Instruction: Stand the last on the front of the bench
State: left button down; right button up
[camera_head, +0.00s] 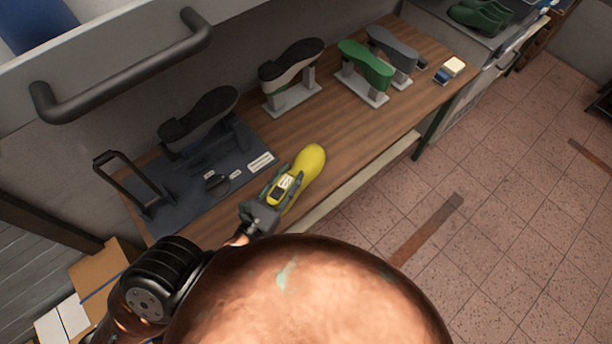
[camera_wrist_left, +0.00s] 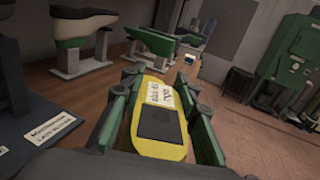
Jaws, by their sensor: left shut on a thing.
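The yellow last (camera_head: 311,161) is at the front edge of the wooden bench (camera_head: 345,137). It has a white label and a dark patch on it. My left gripper (camera_head: 284,187) is shut on the last, with one finger on each side. In the left wrist view the last (camera_wrist_left: 158,142) lies between the two green-sided fingers (camera_wrist_left: 160,110). I cannot tell whether the last touches the bench top. My right gripper is not in view.
A dark mat (camera_head: 200,187) with a black last (camera_head: 205,113) on a stand and labels lies left. A black-and-white last (camera_head: 290,63), a green last (camera_head: 366,65) and a grey last (camera_head: 391,48) stand along the back. A small box (camera_head: 453,67) sits at the far right. Bare bench lies between.

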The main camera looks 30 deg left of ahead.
aim_at(284, 196)
pick_arm(q)
jog(key=s+m+h+b, duration=0.1)
jog(key=s, duration=0.1)
jog(key=s+d+r+m+h+b, duration=0.1)
jog(key=s+h, duration=0.1)
jog(key=s+d+r+m+g+h, duration=0.1)
jog(key=s+h, duration=0.1)
jog(key=shift+s+d+r+b, duration=0.1)
jog(key=shift+s+d+b, duration=0.05)
jog(key=shift+s+b, duration=0.25)
jog(key=shift+m+h, duration=0.4)
jog(key=w+f+b, duration=0.2)
jog(key=w+b, duration=0.3)
jog(key=shift+w+a+f, duration=0.2)
jog(key=shift+w+f, duration=0.05)
jog(key=shift+f, duration=0.15)
jog(key=w, duration=0.2)
jog(key=w+f, duration=0.1)
jog(key=shift+w+a, duration=0.1)
jog(key=shift+a, duration=0.25)
jog(key=w+f, duration=0.1)
jog(key=w+f+b, duration=0.1)
jog(key=f, duration=0.2)
jog(key=shift+w+a+b, duration=0.3)
jog(key=shift+w+b, duration=0.1)
jog(key=shift+w+a+f+b, duration=0.15)
jog(key=shift+w+f+b, duration=0.15)
jog(key=shift+w+f, duration=0.45)
jog(key=shift+f+b, duration=0.5)
jog(key=shift+f, duration=1.1)
